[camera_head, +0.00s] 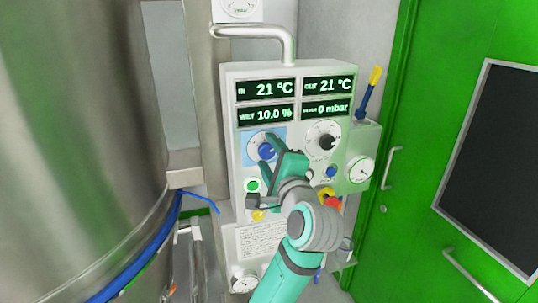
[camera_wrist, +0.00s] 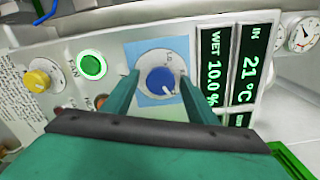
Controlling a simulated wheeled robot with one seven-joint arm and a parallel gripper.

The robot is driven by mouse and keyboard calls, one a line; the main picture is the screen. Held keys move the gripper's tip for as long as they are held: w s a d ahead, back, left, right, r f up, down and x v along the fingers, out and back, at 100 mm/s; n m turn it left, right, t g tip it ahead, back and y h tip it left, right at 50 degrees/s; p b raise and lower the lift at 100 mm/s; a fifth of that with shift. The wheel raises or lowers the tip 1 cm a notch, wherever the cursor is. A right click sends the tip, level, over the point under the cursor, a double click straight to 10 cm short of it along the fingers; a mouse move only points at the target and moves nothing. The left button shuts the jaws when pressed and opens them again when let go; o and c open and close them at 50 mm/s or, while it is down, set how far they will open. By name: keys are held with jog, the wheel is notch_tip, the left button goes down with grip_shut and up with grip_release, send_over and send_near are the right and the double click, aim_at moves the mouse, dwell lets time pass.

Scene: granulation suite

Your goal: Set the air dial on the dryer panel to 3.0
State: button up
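The dryer panel (camera_head: 230,150) is a white box with four green-lit readouts. The dial with a blue knob on a light-blue backing plate (camera_head: 247,145) is at its left, below the WET readout. My gripper (camera_head: 282,152) is in front of the panel at this dial and partly covers its right side. In the wrist view the blue knob (camera_wrist: 161,80) lies between my two teal fingers, which stand apart with space on both sides. I cannot tell whether the fingertips reach around the knob. The small scale numbers and the AIR label are not readable.
A black-knobbed dial (camera_head: 325,140) sits right of the blue one. A lit green button (camera_head: 252,185) labelled FAN and a yellow knob (camera_wrist: 38,82) are close by. A steel vessel (camera_head: 80,130) stands left, a green door (camera_head: 440,120) right. A pipe (camera_head: 255,32) runs above the panel.

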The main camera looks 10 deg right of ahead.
jog(key=s, duration=1)
jog(key=shift+s+d, duration=0.3)
jog(key=shift+s, duration=0.1)
jog(key=shift+a, duration=0.1)
notch_tip(320, 180, down, 16)
jog(key=r+n+g+h, duration=0.1)
jog(key=n+h, duration=0.1)
jog(key=n, duration=0.2)
jog(key=s+a+f+n+g, duration=0.1)
jog(key=s+a+f+n, duration=0.15)
jog(key=f, duration=0.55)
jog(key=s+a+f+n, duration=0.1)
jog(key=s+f+n, duration=0.25)
jog(key=f, duration=0.45)
jog(key=s+a+f+n, duration=0.3)
jog(key=s+f, duration=0.2)
jog(key=s, duration=0.2)
jog(key=s+a+f+n, duration=0.2)
jog(key=s+a+f, duration=0.1)
jog(key=s+f, duration=0.3)
jog(key=s+a+n, duration=0.2)
jog(key=s+a, duration=0.1)
jog(key=s, duration=0.5)
jog(key=s+a+n+y, duration=0.1)
jog(key=s+a+n, duration=0.2)
jog(key=s, duration=0.6)
jog(key=shift+s+a+f+n+g, duration=0.15)
jog(key=shift+s+f+n+g, duration=0.05)
jog(key=shift+f+n+g, duration=0.1)
